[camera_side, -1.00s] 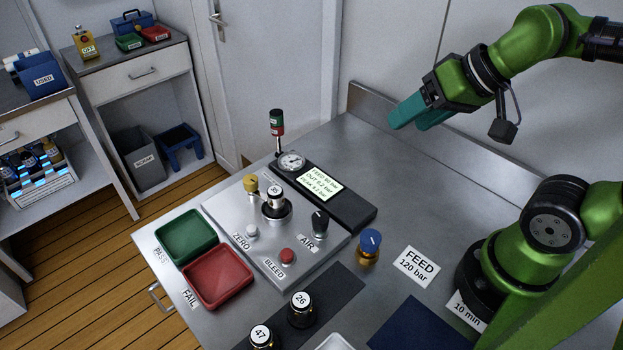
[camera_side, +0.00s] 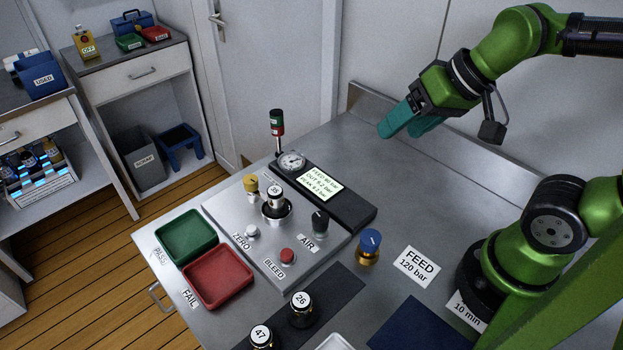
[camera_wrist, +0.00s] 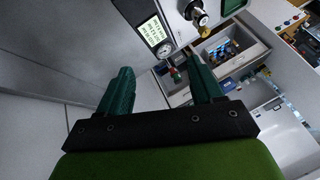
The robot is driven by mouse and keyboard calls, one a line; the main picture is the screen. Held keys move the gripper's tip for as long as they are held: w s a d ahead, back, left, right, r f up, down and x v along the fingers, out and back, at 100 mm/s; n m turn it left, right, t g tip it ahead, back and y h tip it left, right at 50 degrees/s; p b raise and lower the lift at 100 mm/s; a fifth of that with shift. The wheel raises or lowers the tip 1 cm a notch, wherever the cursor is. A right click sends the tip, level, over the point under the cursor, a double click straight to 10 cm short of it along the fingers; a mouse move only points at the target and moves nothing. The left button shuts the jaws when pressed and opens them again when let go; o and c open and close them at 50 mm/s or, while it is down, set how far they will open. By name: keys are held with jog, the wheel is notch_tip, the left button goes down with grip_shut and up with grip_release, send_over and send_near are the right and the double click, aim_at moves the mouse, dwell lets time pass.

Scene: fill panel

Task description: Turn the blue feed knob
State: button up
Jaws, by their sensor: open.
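The blue feed knob (camera_side: 370,240) sits on a brass valve body on the metal bench, left of the FEED 120 bar label (camera_side: 416,266). My gripper (camera_side: 405,130) is open and empty, with teal fingers, high above the back of the bench. It is above and to the right of the knob in the side view, well apart from it. In the wrist view the two teal fingers of my gripper (camera_wrist: 162,88) stand wide apart with nothing between them. I cannot make out the blue knob in the wrist view.
Green (camera_side: 187,238) and red (camera_side: 218,277) trays lie left. Numbered bottles (camera_side: 301,309) stand in front.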

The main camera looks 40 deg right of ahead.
jog(key=w+a+f+n+g+h, duration=0.3)
jog(key=w+a+f+n+g, duration=0.25)
jog(key=a+g, duration=0.35)
jog(key=g, duration=0.1)
send_near(370, 237)
jog(key=shift+n, duration=0.35)
jog(key=x, duration=0.8)
jog(key=shift+s+f, duration=0.1)
jog(key=shift+f, duration=0.3)
jog(key=shift+c, duration=0.3)
jog(key=c, duration=1)
